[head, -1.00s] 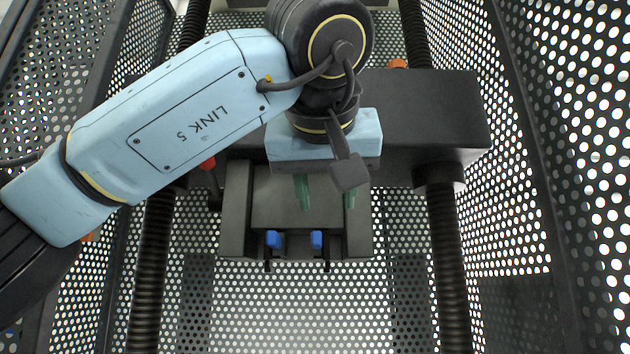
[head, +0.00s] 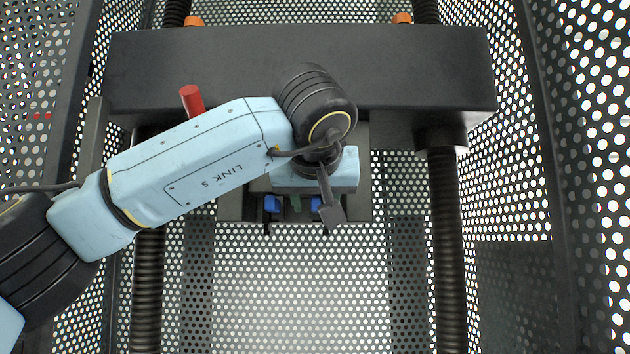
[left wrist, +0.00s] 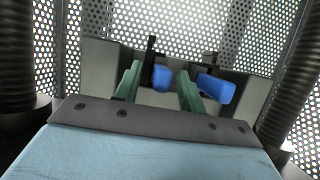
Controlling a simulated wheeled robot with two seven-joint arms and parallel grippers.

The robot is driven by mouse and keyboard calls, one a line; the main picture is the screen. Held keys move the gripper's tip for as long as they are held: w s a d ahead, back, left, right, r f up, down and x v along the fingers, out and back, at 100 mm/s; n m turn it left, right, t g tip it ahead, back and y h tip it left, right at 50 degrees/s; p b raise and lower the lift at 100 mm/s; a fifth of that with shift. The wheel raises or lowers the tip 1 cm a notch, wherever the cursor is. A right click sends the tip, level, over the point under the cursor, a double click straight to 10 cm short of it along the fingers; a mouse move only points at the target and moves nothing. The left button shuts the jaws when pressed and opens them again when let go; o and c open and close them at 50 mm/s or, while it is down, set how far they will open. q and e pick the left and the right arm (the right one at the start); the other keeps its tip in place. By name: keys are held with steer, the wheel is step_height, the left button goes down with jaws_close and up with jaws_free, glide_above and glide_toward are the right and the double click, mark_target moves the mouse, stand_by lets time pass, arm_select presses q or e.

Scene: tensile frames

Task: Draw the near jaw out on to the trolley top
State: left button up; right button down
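Two blue tabs, the left one (head: 272,204) and the right one (head: 316,204), sit side by side at the front of a dark grip block (head: 232,208) under the crosshead. I cannot tell which belongs to the near jaw. My left gripper (head: 297,202) is above the block, its body hiding most of it. In the left wrist view its green fingers (left wrist: 160,72) are apart and empty. One blue tab (left wrist: 162,78) shows between them; the other tab (left wrist: 217,88) is right of the right finger. Whether the fingers surround a tab is unclear. My right gripper and the trolley are out of view.
The wide black crosshead (head: 300,65) spans the space above the block. Ribbed columns stand left (head: 149,290) and right (head: 446,260). A red handle (head: 191,99) sticks up behind my left arm. Perforated panels close both sides. The area below the block looks clear.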

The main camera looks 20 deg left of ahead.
arm_select(q)
steer(key=shift+w+a+f, duration=0.1)
steer(key=shift+w, duration=0.1)
jaws_close()
steer(key=shift+s, duration=0.1)
steer(key=shift+s+d+b, duration=0.25)
steer(key=shift+s, duration=0.5)
steer(key=shift+s+d+b, duration=0.2)
steer(key=shift+s, duration=0.55)
steer(key=shift+s+d+b, duration=0.25)
steer(key=shift+s, duration=0.5)
steer(key=shift+s+d+b, duration=0.1)
steer(key=shift+s+d, duration=0.1)
steer(key=shift+s, duration=0.5)
steer(key=shift+s+d+b, duration=0.15)
steer(key=shift+s+d, duration=0.05)
steer(key=shift+s, duration=0.45)
steer(key=shift+s+d+b, duration=0.1)
steer(key=shift+s+d, duration=0.1)
steer(key=shift+s, duration=0.5)
steer(key=shift+r, duration=0.25)
